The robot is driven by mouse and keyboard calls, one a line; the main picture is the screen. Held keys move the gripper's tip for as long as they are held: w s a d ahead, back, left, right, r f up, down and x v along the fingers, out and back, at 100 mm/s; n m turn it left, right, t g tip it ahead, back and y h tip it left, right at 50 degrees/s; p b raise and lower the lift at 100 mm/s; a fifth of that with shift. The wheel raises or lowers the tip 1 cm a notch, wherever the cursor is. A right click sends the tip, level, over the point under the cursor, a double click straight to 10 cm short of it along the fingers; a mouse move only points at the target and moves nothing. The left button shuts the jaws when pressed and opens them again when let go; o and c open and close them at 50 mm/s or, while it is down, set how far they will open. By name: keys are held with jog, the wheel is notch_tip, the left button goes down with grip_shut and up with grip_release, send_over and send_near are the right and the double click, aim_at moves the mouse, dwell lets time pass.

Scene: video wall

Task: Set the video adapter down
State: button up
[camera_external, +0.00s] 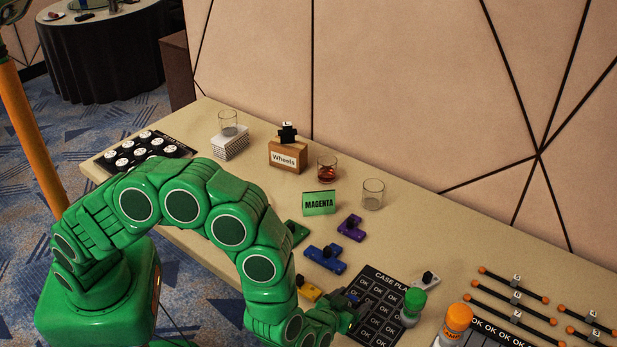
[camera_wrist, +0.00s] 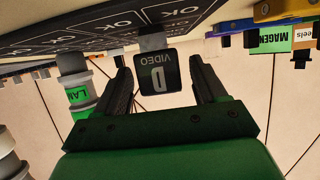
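The video adapter (camera_wrist: 158,75) is a small black block labelled "D VIDEO" with a grey end. In the wrist view, which is upside down, it sits between the fingers of my gripper (camera_wrist: 160,85). A narrow gap shows on each side of it, so the fingers look open around it. Its grey end meets the edge of the black case plan board (camera_wrist: 85,25); I cannot tell whether it rests there. In the external view my gripper (camera_external: 350,312) is low at the left edge of the case plan board (camera_external: 388,277), and the adapter is not clearly visible.
A green-capped cylinder (camera_external: 413,305) and an orange-capped one (camera_external: 457,322) stand right of the board. Blue (camera_external: 325,257), purple (camera_external: 351,228) and yellow (camera_external: 308,291) blocks lie behind and left.

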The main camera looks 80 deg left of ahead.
dwell(0.3)
jog(key=shift+d+r, duration=0.1)
jog(key=shift+r, duration=0.1)
jog(key=v, duration=1.1)
jog(key=shift+s+d, duration=0.25)
jog(key=shift+s, duration=0.15)
